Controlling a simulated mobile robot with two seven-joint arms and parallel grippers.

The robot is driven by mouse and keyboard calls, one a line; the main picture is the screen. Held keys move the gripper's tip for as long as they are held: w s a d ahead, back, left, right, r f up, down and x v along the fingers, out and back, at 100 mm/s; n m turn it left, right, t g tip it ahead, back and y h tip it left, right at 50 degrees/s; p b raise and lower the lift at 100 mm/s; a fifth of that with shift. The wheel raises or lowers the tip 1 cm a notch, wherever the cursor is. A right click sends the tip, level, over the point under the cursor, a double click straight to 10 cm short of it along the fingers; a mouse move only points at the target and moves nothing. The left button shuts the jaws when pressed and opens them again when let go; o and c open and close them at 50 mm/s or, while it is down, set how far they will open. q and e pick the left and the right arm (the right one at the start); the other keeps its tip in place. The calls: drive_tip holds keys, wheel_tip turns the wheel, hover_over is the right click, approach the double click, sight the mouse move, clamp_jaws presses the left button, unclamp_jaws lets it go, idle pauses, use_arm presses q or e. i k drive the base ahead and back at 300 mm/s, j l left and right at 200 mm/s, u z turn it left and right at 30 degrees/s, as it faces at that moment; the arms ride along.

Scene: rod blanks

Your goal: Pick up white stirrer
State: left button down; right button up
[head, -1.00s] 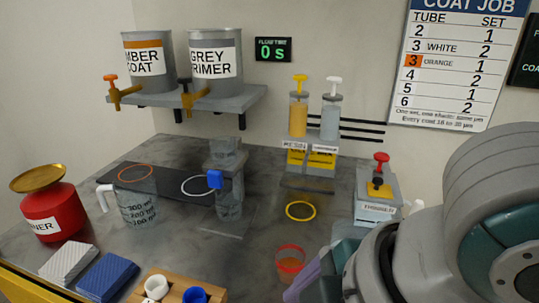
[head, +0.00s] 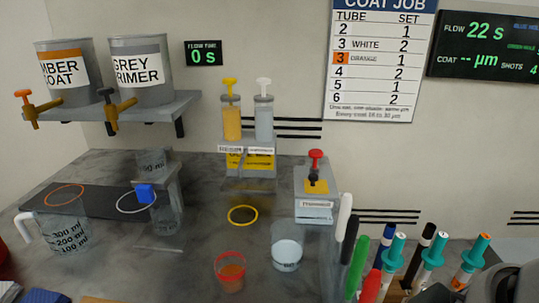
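A stick with a white upper end (head: 344,214) stands at the left of a cluster of upright sticks at the lower right of the head view. It looks like the white stirrer. A black stick (head: 349,244) overlaps it just below, and its lower end is hidden or unclear. Green (head: 356,264) and red (head: 371,287) sticks stand close beside it. Neither gripper shows in the head view. A grey rounded part of my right arm (head: 503,285) fills the lower right corner.
More sticks, including blue (head: 384,247) and teal ones (head: 433,251), crowd the right. A clear cup (head: 287,255) and an orange-bottomed cup (head: 230,271) stand left of them. A red-topped dispenser (head: 315,196) stands behind. The counter around the yellow ring (head: 243,215) is clear.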

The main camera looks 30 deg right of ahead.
sight(346, 201)
drive_tip(key=l+z, duration=0.1)
drive_tip(key=z, duration=1.15)
drive_tip(key=k+l, duration=0.05)
